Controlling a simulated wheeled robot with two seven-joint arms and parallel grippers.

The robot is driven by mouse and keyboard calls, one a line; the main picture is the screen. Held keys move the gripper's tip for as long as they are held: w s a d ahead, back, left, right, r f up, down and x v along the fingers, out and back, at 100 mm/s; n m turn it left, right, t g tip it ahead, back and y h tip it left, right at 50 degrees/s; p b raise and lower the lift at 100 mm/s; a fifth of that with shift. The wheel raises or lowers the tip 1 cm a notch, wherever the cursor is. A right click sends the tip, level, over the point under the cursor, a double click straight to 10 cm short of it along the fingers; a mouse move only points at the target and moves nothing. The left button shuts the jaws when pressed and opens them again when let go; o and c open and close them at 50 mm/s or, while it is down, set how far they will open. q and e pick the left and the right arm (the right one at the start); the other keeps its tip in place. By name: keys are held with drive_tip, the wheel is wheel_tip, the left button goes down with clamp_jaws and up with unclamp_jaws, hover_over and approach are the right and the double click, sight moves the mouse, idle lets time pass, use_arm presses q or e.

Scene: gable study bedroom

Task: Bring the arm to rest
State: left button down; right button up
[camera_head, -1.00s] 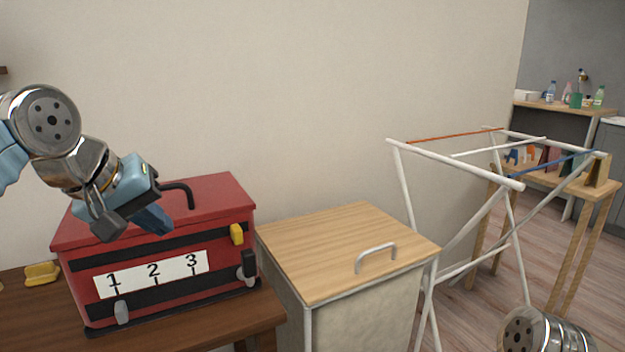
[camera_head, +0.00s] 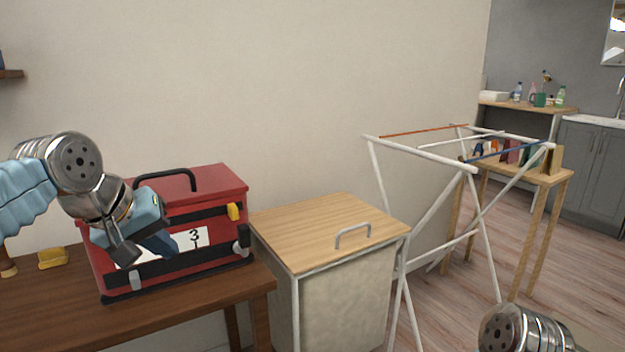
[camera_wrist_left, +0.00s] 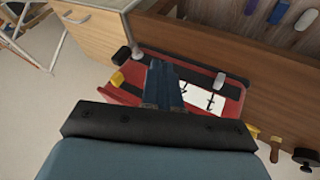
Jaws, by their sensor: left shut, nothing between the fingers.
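My left arm comes in from the left in the head view. Its gripper (camera_head: 150,250) is shut and empty, in front of the red toolbox and hiding part of its number strip. In the left wrist view the shut fingers (camera_wrist_left: 164,84) show over the toolbox. The red toolbox (camera_head: 215,187) has a black handle, a yellow clasp and a white strip on which the 3 shows. A part of my right arm (camera_head: 520,330) shows at the bottom right; its gripper is out of view.
The toolbox stands on a brown wooden table (camera_head: 190,318) with a yellow item (camera_head: 52,258). To its right are a wooden-lidded hamper (camera_head: 325,228) and a white drying rack (camera_head: 425,155). A wooden stand (camera_head: 560,178) and grey cabinet (camera_head: 592,165) stand further back. Floor is clear at right.

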use_arm(q)
drive_tip(key=w+d+f+m+g, duration=0.1)
drive_tip(key=w+d+f, duration=0.15)
drive_tip(key=f, duration=0.65)
drive_tip(key=w+d+f+g, duration=0.15)
drive_tip(key=w+f, duration=0.25)
drive_tip(key=f, duration=0.4)
drive_tip(key=s+d+f+m+h, duration=0.1)
drive_tip(key=d+f, duration=0.2)
drive_tip(key=f, duration=0.7)
drive_tip(key=s+d+f, duration=0.2)
drive_tip(key=f, duration=0.9)
drive_tip(key=s+d+f+g, duration=0.1)
drive_tip(key=s+d+f, duration=0.1)
drive_tip(key=s+f, duration=0.7)
drive_tip(key=s+d+f+g, duration=0.2)
drive_tip(key=s+f, duration=0.8)
drive_tip(key=shift+s+f+m, duration=0.3)
drive_tip(key=shift+s+m, duration=0.1)
drive_tip(key=shift+d, duration=0.1)
